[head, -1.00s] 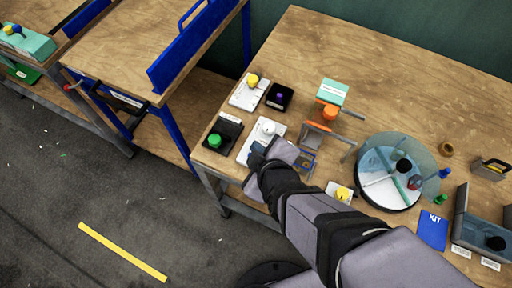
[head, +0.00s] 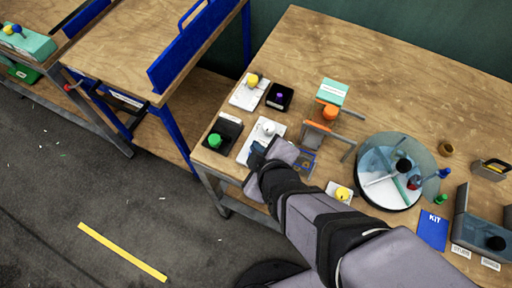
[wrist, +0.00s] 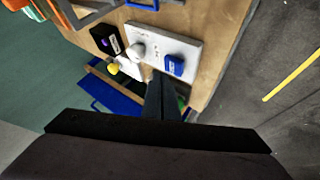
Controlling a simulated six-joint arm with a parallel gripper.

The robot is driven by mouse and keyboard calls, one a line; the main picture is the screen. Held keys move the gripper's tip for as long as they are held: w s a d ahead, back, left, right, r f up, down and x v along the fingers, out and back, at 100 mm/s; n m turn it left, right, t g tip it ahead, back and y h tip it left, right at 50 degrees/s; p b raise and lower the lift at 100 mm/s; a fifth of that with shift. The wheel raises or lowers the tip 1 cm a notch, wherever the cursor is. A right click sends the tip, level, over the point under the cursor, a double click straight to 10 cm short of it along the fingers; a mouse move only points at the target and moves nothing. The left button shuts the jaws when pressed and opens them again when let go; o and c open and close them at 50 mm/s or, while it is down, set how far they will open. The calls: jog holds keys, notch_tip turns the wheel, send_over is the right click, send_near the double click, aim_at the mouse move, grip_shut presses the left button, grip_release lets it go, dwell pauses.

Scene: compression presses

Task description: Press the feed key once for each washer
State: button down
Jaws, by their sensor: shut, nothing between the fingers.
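A white panel (head: 246,152) at the table's front left bears a white round knob (head: 268,128). In the wrist view the panel (wrist: 160,43) shows the white knob (wrist: 137,50) and a blue key (wrist: 175,65). No label naming the feed key is readable. My gripper (head: 257,149) is over the panel's near right end, shut and empty. In the wrist view its closed fingertips (wrist: 160,76) appear just left of the blue key. I cannot tell whether they touch anything. I cannot make out any washer with certainty.
Nearby are a green button on a black box (head: 215,141), a yellow knob (head: 253,79), a small black box (head: 279,97) and a yellow button (head: 343,193). A clear-covered round device (head: 395,170) stands right. The table's back is clear.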

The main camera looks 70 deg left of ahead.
jog(key=shift+f, duration=0.25)
jog(key=shift+f, duration=0.2)
jog(key=shift+f+b, duration=0.55)
dwell(0.8)
jog(key=shift+r, duration=0.1)
jog(key=shift+r+p, duration=0.9)
jog(key=shift+p, duration=0.2)
jog(key=shift+r, duration=0.1)
notch_tip(320, 180, up, 5)
jog(key=p, duration=0.5)
jog(key=shift+w, duration=0.1)
dwell(0.6)
